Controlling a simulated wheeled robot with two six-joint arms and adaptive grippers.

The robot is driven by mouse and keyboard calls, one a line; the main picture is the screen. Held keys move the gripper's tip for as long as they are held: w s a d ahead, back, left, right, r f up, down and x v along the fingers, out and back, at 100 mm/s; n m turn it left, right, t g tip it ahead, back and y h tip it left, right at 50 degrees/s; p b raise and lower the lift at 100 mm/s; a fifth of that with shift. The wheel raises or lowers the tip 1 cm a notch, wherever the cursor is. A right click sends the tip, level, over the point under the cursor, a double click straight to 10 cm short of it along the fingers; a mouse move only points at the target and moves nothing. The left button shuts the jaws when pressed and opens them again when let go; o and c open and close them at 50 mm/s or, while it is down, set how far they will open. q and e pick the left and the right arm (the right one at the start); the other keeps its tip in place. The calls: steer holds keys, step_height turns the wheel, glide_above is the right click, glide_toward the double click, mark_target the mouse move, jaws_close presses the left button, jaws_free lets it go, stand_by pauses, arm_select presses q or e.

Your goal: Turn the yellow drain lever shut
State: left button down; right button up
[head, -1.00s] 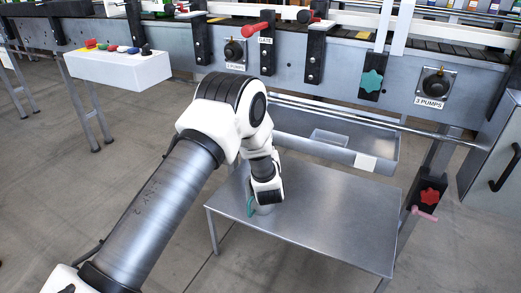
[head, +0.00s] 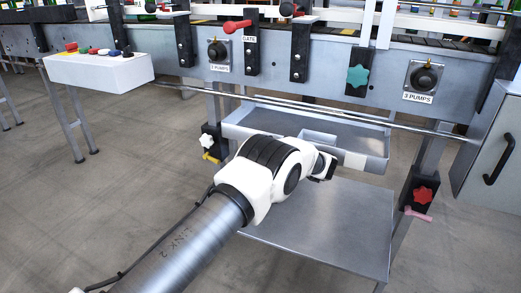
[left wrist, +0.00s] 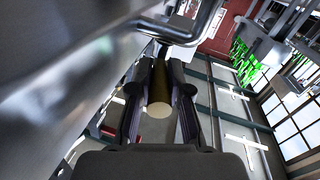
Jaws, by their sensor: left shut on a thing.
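In the left wrist view, a dark yellow, rod-like lever (left wrist: 159,90) with a pale round end lies between the two dark fingers of my left gripper (left wrist: 162,72). The fingers are shut on it. A bent metal pipe (left wrist: 190,28) shows just beyond the fingertips. In the head view, my left gripper (head: 326,168) is at the front edge of the grey metal trough under the conveyor. The lever and the fingertips cannot be made out there. My right gripper is in neither view.
The grey trough (head: 377,163) hangs above a bare steel table (head: 335,225). A white knob (head: 207,141) with a small yellow handle (head: 211,157) sits on the left leg. A red knob (head: 422,193) with a pink handle (head: 417,214) sits on the right leg.

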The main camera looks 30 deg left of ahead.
arm_select(q)
steer(key=shift+w+n+g+b, duration=0.2)
steer(key=shift+n+g+b, duration=0.3)
steer(key=shift+g, duration=0.3)
steer(key=c, duration=1.1)
jaws_free()
steer(key=shift+a, duration=0.1)
